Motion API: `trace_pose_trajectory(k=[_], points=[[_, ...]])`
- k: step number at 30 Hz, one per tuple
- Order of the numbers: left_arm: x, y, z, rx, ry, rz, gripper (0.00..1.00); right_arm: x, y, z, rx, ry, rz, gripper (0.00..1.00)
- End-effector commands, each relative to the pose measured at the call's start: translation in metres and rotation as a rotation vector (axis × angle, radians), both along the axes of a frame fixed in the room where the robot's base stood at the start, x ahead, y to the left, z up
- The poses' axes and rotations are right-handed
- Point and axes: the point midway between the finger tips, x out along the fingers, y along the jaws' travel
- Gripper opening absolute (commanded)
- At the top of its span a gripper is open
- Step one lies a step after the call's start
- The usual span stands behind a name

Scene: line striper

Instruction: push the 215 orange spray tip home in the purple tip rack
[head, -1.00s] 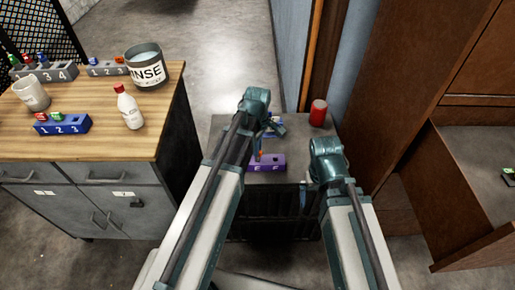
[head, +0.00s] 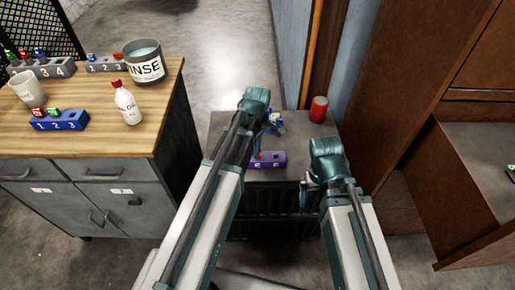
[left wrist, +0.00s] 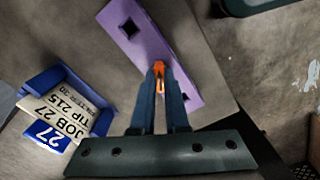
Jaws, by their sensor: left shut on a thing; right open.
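The purple tip rack (head: 272,158) lies on the low grey stand, partly behind my left arm in the head view. In the left wrist view the rack (left wrist: 148,42) runs diagonally, with dark square sockets near its far end and near my right finger. My left gripper (left wrist: 160,80) is shut on the orange spray tip (left wrist: 159,68), over the rack's middle. The fingers hide the tip's lower end, so I cannot tell how deep it sits. My right gripper (head: 305,196) is open and empty, low at the stand's front edge, apart from the rack.
A blue holder (left wrist: 45,82) with cards reading "JOB 27" and "TIP 215" stands near the rack. A red can (head: 318,109) stands at the stand's back right. The wooden-topped cabinet (head: 90,140) at left carries a rinse cup, bottle and other racks.

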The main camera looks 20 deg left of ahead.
Motion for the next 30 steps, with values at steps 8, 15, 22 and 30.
trace_pose_trajectory(k=[8,15,22,30], points=[[0.0,0.0,-0.0045,0.0,0.0,0.0,0.25,0.0,0.0,-0.0045,0.0,0.0,0.0,1.0],[0.0,0.0,-0.0044,0.0,0.0,0.0,0.47,0.0,0.0,-0.0044,0.0,0.0,0.0,1.0],[0.0,0.0,-0.0045,0.0,0.0,0.0,0.67,0.0,0.0,-0.0044,0.0,0.0,0.0,1.0],[0.0,0.0,-0.0042,0.0,0.0,0.0,0.67,0.0,0.0,-0.0041,0.0,0.0,0.0,1.0]])
